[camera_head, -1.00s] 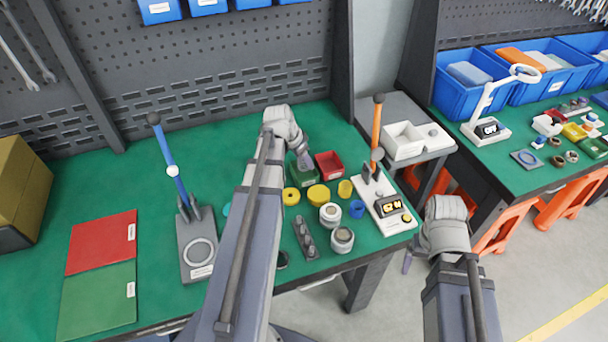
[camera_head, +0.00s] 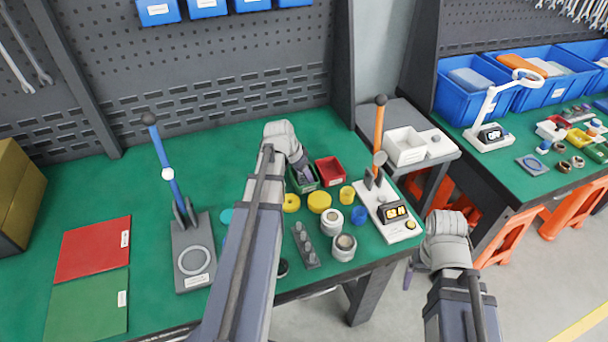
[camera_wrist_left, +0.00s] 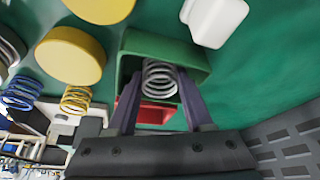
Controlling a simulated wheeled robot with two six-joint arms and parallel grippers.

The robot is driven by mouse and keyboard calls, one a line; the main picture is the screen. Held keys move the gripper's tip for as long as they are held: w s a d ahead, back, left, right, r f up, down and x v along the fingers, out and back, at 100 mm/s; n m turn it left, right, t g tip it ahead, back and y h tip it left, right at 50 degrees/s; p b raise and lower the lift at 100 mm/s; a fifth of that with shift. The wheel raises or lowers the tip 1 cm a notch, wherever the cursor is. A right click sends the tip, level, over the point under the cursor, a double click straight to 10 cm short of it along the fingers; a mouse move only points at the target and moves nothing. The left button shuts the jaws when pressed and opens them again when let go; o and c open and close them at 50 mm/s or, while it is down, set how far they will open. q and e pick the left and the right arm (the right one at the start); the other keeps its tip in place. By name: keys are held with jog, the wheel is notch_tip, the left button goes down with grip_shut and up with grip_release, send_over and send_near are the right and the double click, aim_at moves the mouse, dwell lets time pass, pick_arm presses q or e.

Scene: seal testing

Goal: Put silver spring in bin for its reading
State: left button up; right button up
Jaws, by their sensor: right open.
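The silver spring (camera_wrist_left: 160,78) is between the fingers of my left gripper (camera_wrist_left: 160,85), and both fingers lie close against its sides. In the left wrist view the spring is at the mouth of the green bin (camera_wrist_left: 193,58). In the head view my left gripper (camera_head: 303,172) reaches down into the green bin (camera_head: 312,187), and its arm hides part of the bin. I cannot tell whether the spring touches the bin floor. My right gripper (camera_head: 411,274) is open, off the bench's front edge; its fingers are barely visible.
A red bin (camera_head: 329,170) stands right of the green one. Yellow discs (camera_head: 319,202), a yellow spring (camera_head: 347,194) and a blue spring (camera_head: 359,215) are nearby. A lever tester with a lit display (camera_head: 395,212) is to the right, another tester (camera_head: 194,258) to the left.

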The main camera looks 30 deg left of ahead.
pick_arm(q)
jog(key=shift+o, duration=0.4)
jog(key=shift+r, duration=0.15)
jog(key=shift+r+p, duration=0.2)
jog(key=shift+p, duration=0.15)
jog(key=p+v, duration=1)
jog(key=v, duration=0.1)
jog(key=shift+s+r+p, duration=0.25)
jog(key=shift+p, duration=0.1)
